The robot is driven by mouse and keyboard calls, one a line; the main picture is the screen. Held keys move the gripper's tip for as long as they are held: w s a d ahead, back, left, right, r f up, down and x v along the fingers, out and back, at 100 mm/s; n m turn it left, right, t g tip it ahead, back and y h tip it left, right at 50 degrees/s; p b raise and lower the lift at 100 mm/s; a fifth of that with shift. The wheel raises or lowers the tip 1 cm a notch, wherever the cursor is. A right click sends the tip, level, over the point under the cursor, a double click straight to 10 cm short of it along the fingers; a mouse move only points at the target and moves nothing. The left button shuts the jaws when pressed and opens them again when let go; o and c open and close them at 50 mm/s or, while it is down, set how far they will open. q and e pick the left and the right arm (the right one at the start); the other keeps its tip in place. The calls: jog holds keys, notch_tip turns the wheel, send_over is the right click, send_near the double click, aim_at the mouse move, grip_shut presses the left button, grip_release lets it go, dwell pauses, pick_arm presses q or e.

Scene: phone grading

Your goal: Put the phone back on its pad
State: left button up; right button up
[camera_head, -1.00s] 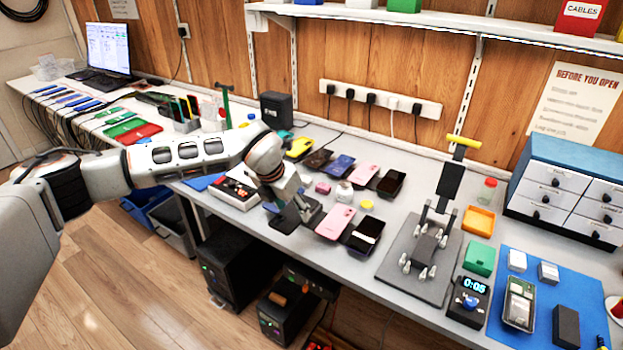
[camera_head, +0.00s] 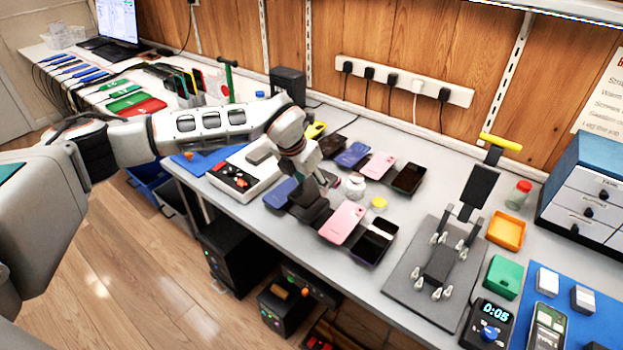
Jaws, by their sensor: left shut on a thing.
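My left gripper (camera_head: 318,190) points down over the front row of phones and is shut on a dark phone (camera_head: 308,207). The gripper's fingers and wrist partly cover this phone. It is between a blue phone (camera_head: 280,192) on the left and a pink phone (camera_head: 343,223) on the right. A dark pad seems to be under or beside the held phone, but I cannot tell whether the two touch. My right gripper is not in view.
A black phone (camera_head: 373,241) ends the front row. Behind stand a white jar (camera_head: 354,187), a yellow disc (camera_head: 379,202) and a back row with another pink phone (camera_head: 378,165). A white tray (camera_head: 228,187) lies left; a clamp fixture (camera_head: 428,303) stands right.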

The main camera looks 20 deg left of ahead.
aim_at(309, 190)
pick_arm(q)
notch_tip(309, 190, down, 2)
jog(key=shift+b, duration=0.45)
notch_tip(309, 190, down, 2)
jog(key=shift+f+b, duration=0.15)
jog(key=shift+b, duration=0.55)
jog(key=shift+f, duration=0.7)
dwell(0.4)
jog(key=shift+f, duration=0.3)
dwell(0.6)
jog(key=shift+f+p, duration=0.1)
jog(key=shift+p, duration=0.2)
dwell(0.4)
